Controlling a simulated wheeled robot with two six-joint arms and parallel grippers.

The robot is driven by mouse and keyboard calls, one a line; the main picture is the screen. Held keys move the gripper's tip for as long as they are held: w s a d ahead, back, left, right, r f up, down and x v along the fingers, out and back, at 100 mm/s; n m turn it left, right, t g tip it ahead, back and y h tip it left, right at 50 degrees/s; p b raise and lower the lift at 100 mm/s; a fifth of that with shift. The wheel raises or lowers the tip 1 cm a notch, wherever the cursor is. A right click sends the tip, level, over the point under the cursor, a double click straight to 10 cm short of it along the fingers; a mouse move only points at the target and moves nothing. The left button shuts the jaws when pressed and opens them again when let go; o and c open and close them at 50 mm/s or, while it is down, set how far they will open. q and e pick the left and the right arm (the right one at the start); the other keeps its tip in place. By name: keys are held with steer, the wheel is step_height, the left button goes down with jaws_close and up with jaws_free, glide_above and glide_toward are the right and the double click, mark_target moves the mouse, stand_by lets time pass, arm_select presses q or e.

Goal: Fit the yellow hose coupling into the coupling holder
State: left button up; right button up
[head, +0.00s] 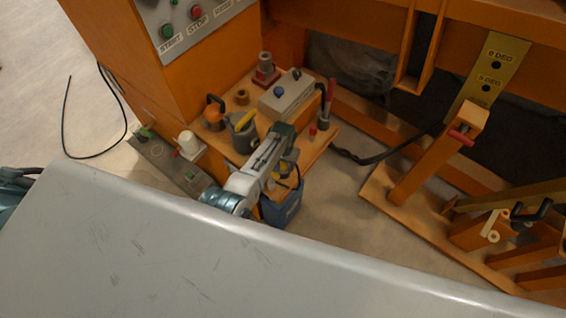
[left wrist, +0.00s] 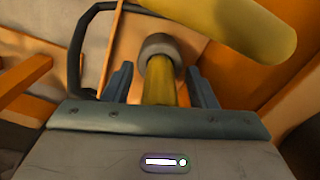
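In the left wrist view, my left gripper (left wrist: 161,82) has its two fingers apart, one on each side of a yellow stem with a grey collar (left wrist: 158,48). This looks like the yellow hose coupling (left wrist: 158,88); a gap shows between it and each finger. A thick yellow cylinder (left wrist: 235,28) crosses above it. In the head view, my left arm reaches over the orange shelf, and yellow parts (head: 285,167) show below its wrist near the shelf edge; the fingertips are mostly hidden. I cannot tell which fixture is the coupling holder. My right gripper is not in view.
On the orange shelf are a grey pot with a yellow top (head: 243,138), an orange piece with a black handle (head: 214,112), a grey box (head: 290,96) and a red-based post (head: 266,70). A blue container (head: 284,208) stands below.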

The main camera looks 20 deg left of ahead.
arm_select(q)
steer(key=shift+r, duration=0.1)
step_height(320, 180, up, 11)
steer(key=shift+f+p, duration=0.2)
steer(key=shift+p, duration=0.3)
stand_by(0.5)
